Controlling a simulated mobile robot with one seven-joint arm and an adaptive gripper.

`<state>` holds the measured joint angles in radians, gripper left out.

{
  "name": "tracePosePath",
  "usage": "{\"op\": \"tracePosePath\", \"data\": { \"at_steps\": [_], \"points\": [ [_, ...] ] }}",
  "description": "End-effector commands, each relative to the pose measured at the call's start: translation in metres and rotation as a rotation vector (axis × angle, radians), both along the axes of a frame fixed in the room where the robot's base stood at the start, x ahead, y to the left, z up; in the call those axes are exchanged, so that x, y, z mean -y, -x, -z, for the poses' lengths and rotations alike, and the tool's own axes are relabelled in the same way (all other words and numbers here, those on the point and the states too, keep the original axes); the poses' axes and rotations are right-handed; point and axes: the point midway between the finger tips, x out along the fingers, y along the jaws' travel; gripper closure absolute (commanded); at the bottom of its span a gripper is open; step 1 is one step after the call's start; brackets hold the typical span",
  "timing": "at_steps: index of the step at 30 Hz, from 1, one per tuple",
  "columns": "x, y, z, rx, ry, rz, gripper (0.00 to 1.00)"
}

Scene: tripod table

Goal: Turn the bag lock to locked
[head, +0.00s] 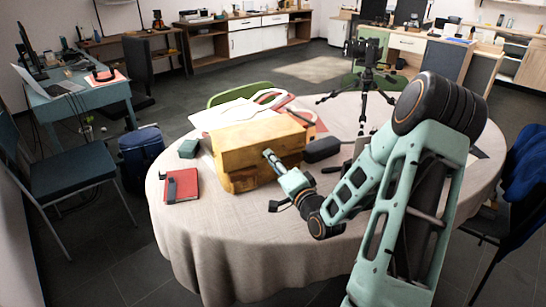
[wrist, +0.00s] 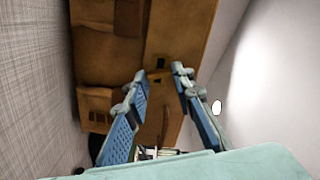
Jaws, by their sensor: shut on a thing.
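The tan leather bag (head: 240,157) stands on the round table, and its brown side fills the upper middle of the wrist view (wrist: 108,45). My gripper (head: 268,156) reaches the bag's front from the right. In the wrist view, the blue-padded fingers (wrist: 160,75) stand a little apart and are closed on the small bag lock (wrist: 157,76) at the bag's front. The lock is small and dark, partly hidden by the fingertips, and I cannot tell its turn position. In the head view the gripper and the bag's front hide the lock.
The round table (head: 185,235) has a pale cloth. A red notebook (head: 182,185) and a green box (head: 188,148) lie left of the bag. A dark case (head: 322,149) is close on its right. Papers (head: 222,115) lie behind it, and a camera tripod (head: 365,80) stands at the back.

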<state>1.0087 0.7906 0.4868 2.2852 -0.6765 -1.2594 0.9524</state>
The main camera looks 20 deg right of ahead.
Motion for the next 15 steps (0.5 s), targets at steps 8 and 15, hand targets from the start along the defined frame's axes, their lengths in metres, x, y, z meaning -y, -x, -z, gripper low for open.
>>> {"op": "tracePosePath", "data": {
  "at_steps": [8, 15],
  "points": [
    [0.0007, 0.0005, -0.0004, -0.009, -0.232, 0.001, 1.00],
    [0.0010, 0.0005, 0.0009, -0.014, -0.368, 0.002, 1.00]
  ]
}}
